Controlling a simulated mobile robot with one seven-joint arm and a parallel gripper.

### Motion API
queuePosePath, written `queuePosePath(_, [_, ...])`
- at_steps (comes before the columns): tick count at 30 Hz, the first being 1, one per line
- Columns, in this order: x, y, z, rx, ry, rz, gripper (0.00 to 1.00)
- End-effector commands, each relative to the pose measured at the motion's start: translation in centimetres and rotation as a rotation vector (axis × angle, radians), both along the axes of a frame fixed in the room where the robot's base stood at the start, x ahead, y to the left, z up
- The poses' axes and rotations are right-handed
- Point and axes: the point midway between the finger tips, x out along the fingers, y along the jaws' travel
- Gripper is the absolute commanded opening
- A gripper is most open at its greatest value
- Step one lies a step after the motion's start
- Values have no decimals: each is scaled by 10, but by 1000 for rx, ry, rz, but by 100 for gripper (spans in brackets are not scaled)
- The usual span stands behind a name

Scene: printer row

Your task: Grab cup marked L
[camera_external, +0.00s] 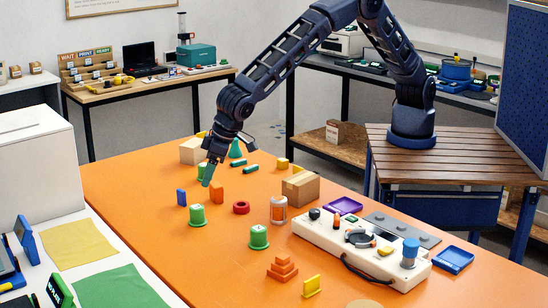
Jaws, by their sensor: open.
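Several green cup-like pieces stand on the orange table (130,185). One green cup (197,216) is at the left middle, and another green cup (259,237) is nearer the front. A third green piece (201,172) shows partly behind my gripper. Pale marks show on the green cups, but they are too small to read, so I cannot tell which is marked L. My gripper (208,180) points down over the back left of the table, just beside the third green piece. It is open; I cannot tell whether it touches anything.
An orange block (217,192) and a blue block (181,197) stand close to my gripper. A red ring (241,207), a clear jar (278,209) and a cardboard box (300,187) lie to the right. A white control panel (335,252) fills the right.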

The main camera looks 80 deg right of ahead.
Motion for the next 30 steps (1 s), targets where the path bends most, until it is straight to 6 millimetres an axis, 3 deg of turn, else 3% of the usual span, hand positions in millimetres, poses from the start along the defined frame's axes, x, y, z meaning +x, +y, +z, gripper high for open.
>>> queuePosePath(6, [-3, 16, -18, -2, -5, 6, 64])
queuePosePath(18, [16, 17, -62, -2, -4, 6, 64])
queuePosePath(25, [21, 18, -74, -3, -3, 6, 64])
queuePosePath(30, [30, 18, -94, -3, -3, 6, 64])
